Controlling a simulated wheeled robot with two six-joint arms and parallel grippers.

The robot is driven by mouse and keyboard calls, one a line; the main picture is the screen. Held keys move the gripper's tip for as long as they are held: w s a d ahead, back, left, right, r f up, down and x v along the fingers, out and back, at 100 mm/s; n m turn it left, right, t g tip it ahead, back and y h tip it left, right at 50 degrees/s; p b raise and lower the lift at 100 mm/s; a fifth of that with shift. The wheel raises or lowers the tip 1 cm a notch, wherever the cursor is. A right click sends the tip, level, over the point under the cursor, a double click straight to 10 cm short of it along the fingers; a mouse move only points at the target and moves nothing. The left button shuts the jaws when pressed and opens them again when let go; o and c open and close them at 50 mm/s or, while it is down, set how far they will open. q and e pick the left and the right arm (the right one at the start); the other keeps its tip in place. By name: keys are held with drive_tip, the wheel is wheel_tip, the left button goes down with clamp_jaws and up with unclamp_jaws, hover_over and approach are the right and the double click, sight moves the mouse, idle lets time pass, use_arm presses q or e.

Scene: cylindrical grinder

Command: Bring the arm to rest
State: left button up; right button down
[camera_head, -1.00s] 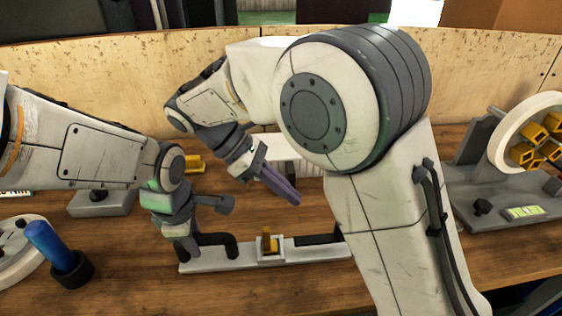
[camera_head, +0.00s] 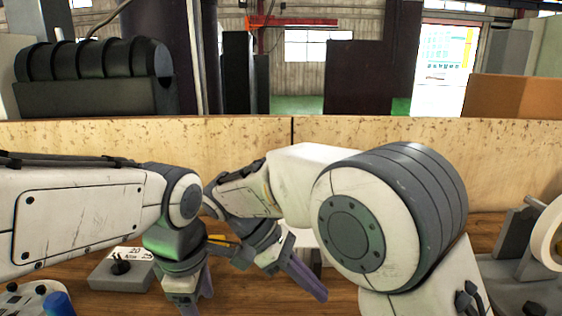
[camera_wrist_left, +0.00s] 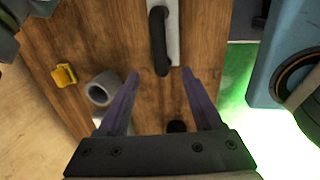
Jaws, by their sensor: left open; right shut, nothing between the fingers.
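My left arm comes in from the left in the head view. Its gripper (camera_head: 196,298) points down over the wooden table (camera_head: 330,298) and is partly cut by the lower edge. In the left wrist view the two purple fingers of the left gripper (camera_wrist_left: 160,72) are spread apart with nothing held between them. My right gripper (camera_head: 308,283) hangs over the table at the middle of the head view, its purple fingers together and empty. My large right arm joint fills the right of centre and hides part of the table.
A blue cylinder (camera_head: 57,304) is at bottom left, a white wheel fixture (camera_head: 550,236) at right. The wrist view shows a grey ring (camera_wrist_left: 103,88), a yellow piece (camera_wrist_left: 64,75) and a blue machine (camera_wrist_left: 280,45).

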use_arm(q)
drive_tip(key=shift+s+r, duration=0.2)
drive_tip(key=shift+r, duration=0.85)
